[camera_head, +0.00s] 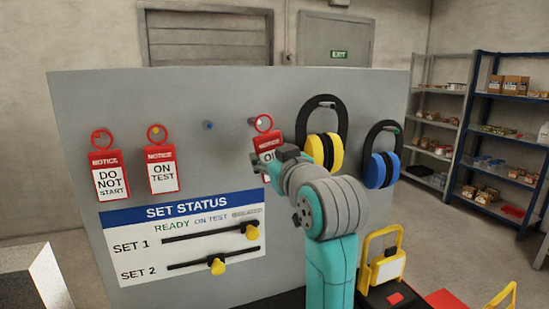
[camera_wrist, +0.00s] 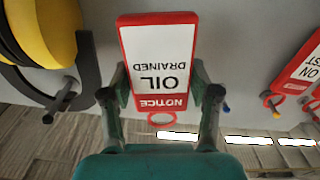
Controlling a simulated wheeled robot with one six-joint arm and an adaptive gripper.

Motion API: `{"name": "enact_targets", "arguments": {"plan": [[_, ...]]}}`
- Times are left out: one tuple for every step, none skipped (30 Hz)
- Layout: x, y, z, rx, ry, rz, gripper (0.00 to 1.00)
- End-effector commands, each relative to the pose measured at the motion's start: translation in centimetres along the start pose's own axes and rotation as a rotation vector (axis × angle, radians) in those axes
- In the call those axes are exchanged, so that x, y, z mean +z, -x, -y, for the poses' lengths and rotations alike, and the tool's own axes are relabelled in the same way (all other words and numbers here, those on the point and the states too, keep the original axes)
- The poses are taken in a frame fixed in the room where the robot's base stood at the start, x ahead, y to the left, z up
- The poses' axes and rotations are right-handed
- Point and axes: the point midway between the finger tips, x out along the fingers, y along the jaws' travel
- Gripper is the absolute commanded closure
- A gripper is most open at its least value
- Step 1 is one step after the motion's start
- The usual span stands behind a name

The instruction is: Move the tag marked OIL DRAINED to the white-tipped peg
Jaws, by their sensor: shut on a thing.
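The OIL DRAINED tag (camera_wrist: 160,55) is a red-bordered white tag with a red ring at one end, seen upside down in the wrist view. My gripper (camera_wrist: 160,95) is shut on its side edges, one finger on each. In the head view my arm covers much of the tag (camera_head: 264,142), and its ring is visible above. A pale grey peg (camera_head: 252,121) shows just left of the ring; I cannot tell for sure that its tip is white. No peg is clearly seen through the ring (camera_wrist: 162,118).
A blue-tipped peg (camera_head: 208,125) is empty, left of the tag. The ON TEST tag (camera_head: 161,170) and DO NOT START tag (camera_head: 110,178) hang further left. Yellow ear defenders (camera_head: 333,150) and blue ones (camera_head: 377,170) hang right. The status panel (camera_head: 140,262) with sliders is below.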

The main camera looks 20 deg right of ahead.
Motion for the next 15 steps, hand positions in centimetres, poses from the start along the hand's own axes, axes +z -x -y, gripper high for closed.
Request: {"name": "enact_targets", "arguments": {"plan": [[0.0,-0.3,0.0,0.000,0.000,0.000,0.68],[0.0,-0.4,0.0,0.000,0.000,0.000,0.68],[0.1,-0.6,0.0,0.000,0.000,0.000,0.68],[0.1,-0.8,0.0,0.000,0.000,0.001,0.68],[0.1,-0.9,0.0,0.000,0.000,0.001,0.68],[0.1,-1.1,0.0,0.000,0.000,0.001,0.68],[0.1,-1.3,0.0,0.000,0.000,0.001,0.68],[0.1,-1.4,0.0,0.000,0.000,0.000,0.68],[0.1,-1.6,0.0,0.000,0.000,0.000,0.68],[0.2,-1.8,0.1,0.000,0.000,0.000,0.68],[0.2,-2.0,0.1,0.000,0.000,0.000,0.68],[0.2,-2.2,0.1,0.000,0.000,0.000,0.68],[0.2,-2.3,0.1,0.000,0.000,0.000,0.68],[0.2,-2.5,0.1,0.000,0.000,0.000,0.68],[0.2,-2.6,0.1,0.000,0.000,0.000,0.68]]}}
